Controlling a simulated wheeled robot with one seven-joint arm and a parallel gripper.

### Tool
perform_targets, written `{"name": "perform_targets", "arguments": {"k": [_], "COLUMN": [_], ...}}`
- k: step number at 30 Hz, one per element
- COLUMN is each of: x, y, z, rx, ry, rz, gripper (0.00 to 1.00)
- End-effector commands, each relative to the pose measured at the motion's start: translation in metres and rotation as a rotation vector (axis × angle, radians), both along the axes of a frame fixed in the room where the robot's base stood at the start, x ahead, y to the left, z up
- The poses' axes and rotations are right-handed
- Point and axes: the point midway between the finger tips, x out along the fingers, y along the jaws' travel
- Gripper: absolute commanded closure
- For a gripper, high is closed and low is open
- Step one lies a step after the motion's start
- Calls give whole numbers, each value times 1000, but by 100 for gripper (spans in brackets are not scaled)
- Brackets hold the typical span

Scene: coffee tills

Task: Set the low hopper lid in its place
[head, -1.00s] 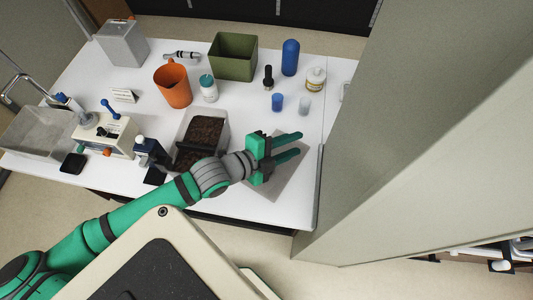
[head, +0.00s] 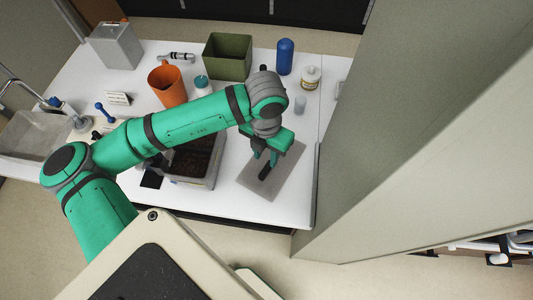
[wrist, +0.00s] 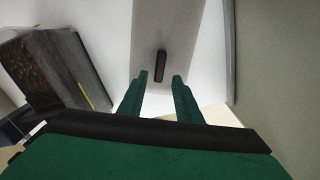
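The lid (head: 286,168) is a flat grey panel lying on the white table near its front right edge, with a black bar handle (head: 265,173) on top. In the wrist view the lid (wrist: 185,25) runs up the middle and its handle (wrist: 160,66) stands between and just beyond my fingertips. My gripper (head: 264,158) points down over the lid; its fingers (wrist: 160,78) are apart with nothing between them. The low hopper (head: 207,183), an open box with dark brown contents, is left of the lid, partly hidden by my arm. It also shows in the wrist view (wrist: 92,68).
An orange jug (head: 168,86), a green bin (head: 228,56), a blue bottle (head: 285,57) and a yellow-labelled jar (head: 311,77) stand farther back. A clear small cup (head: 300,104) is behind the lid. A tall grey panel (head: 400,140) rises close on the right.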

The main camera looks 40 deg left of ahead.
Motion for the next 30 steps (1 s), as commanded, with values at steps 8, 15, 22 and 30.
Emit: {"name": "perform_targets", "arguments": {"k": [8,15,22,30], "x": [0,-1,0,0], "y": [0,0,0,0], "z": [-18,-47,-73,-71], "rx": [-3,-4,-2,-1], "ry": [1,0,-1,-1], "rz": [3,4,3,3], "gripper": [69,69,74,100]}}
